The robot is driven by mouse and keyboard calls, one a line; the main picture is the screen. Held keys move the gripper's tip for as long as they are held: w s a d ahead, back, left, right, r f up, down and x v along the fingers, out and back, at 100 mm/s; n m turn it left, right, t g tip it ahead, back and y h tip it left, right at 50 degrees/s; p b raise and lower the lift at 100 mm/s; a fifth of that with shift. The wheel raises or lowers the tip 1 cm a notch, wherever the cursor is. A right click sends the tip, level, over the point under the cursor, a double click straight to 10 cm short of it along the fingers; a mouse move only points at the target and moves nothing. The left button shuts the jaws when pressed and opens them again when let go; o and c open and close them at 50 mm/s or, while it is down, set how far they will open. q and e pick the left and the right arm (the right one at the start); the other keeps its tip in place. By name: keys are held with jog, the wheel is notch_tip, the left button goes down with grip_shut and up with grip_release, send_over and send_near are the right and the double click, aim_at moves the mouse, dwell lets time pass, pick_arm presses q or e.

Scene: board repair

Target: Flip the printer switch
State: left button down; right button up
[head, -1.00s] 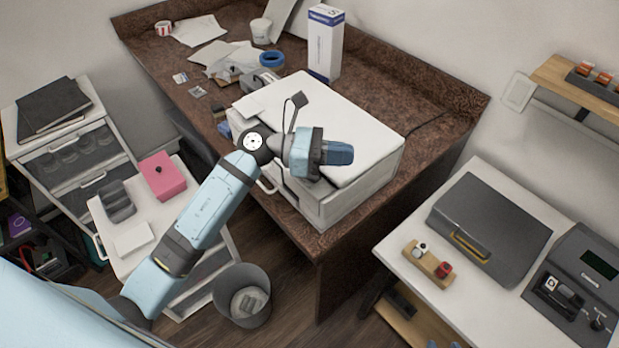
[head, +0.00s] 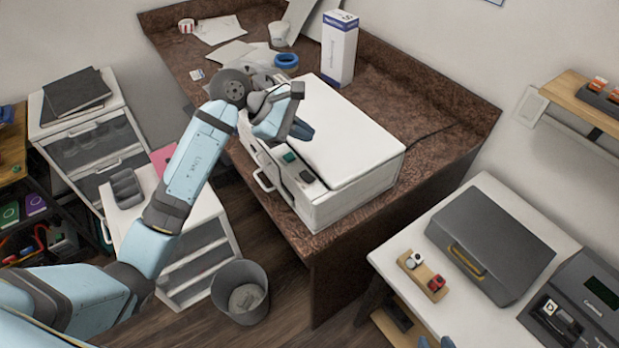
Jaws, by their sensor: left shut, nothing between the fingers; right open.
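The white printer (head: 350,150) stands on the brown desk. On its front left corner is a dark control panel with a green part (head: 289,157) and a black part (head: 307,176); I cannot tell the switch's position. My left gripper (head: 304,132) is shut and empty, just above and behind the panel, over the printer's top edge. It looks apart from the green part, but contact is hard to judge.
A tall white and blue box (head: 339,50) and blue tape (head: 286,60) are behind the printer. A grey bin (head: 240,290) stands on the floor in front. A white table (head: 400,245) at right holds a dark grey case (head: 490,245). The desk right of the printer is mostly clear.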

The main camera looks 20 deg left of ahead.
pick_arm(q)
jog(key=shift+f, duration=0.1)
jog(key=b, duration=0.3)
send_over(308, 179)
notch_tip(308, 179, down, 7)
jog(key=shift+w+a+f, duration=0.1)
jog(key=shift+f, duration=0.05)
jog(key=shift+f+b, duration=0.6)
dwell(0.3)
dwell(1.2)
jog(key=shift+f+b, duration=0.4)
jog(key=shift+b, duration=0.2)
jog(key=shift+s+d+f+b, duration=0.2)
jog(key=shift+d+f+b, duration=0.05)
jog(key=shift+f+b, duration=0.1)
dwell(0.4)
jog(key=shift+w+a+r, duration=0.1)
jog(key=shift+a+r, duration=0.05)
jog(key=shift+r, duration=0.7)
